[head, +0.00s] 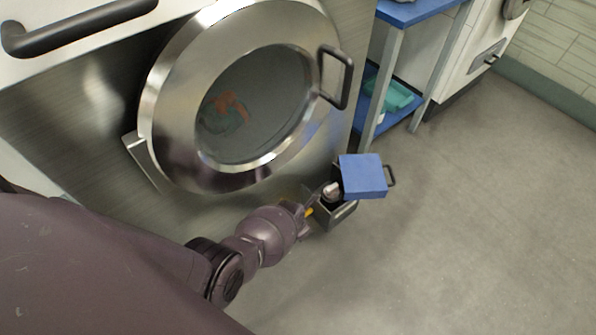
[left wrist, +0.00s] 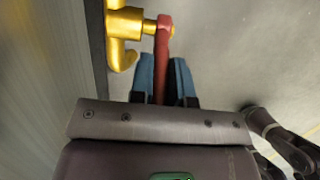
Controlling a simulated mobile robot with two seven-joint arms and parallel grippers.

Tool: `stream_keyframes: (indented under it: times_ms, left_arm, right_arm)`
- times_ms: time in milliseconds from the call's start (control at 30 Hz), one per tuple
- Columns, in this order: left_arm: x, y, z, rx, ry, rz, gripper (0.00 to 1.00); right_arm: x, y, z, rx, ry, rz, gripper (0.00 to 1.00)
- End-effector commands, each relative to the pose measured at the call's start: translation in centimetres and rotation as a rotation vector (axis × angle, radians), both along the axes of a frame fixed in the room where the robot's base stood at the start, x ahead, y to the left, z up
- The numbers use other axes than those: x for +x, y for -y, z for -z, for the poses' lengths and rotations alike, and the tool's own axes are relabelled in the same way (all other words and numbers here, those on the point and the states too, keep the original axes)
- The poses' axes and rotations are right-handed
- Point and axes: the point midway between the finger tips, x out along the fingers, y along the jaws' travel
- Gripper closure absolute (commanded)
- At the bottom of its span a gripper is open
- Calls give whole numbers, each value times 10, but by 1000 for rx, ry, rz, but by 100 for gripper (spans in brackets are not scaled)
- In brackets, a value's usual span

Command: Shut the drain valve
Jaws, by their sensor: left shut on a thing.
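The drain valve shows in the left wrist view as a brass body (left wrist: 122,27) with a red lever handle (left wrist: 163,45). The lever hangs down from the brass stem in that picture. My left gripper (left wrist: 164,76) has its two blue fingers on either side of the red lever and is shut on it. In the head view my left arm reaches to the lower front of the steel machine, beside a small yellow piece (head: 309,212) that looks like part of the valve. The lever is hidden in the head view. My right gripper is not in view.
A steel machine with a round glass door (head: 250,105) stands over the valve. A blue-shelved rack (head: 392,118) stands behind. The floor (head: 480,220) at right is clear.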

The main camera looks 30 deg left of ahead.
Motion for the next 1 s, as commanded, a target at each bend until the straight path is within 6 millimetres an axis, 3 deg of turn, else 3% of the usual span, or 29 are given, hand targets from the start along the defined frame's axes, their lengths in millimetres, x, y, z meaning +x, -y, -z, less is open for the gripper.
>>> stream_keyframes:
  times_ms: [200,500,1000]
  left_arm:
    - [7,3,-1,52,-149,1,100]
    - [16,7,-1,121,-341,2,100]
    - [24,8,-6,162,-446,0,100]
  right_arm:
    - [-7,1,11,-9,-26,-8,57]
    - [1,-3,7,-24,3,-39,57]
    - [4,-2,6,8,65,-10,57]
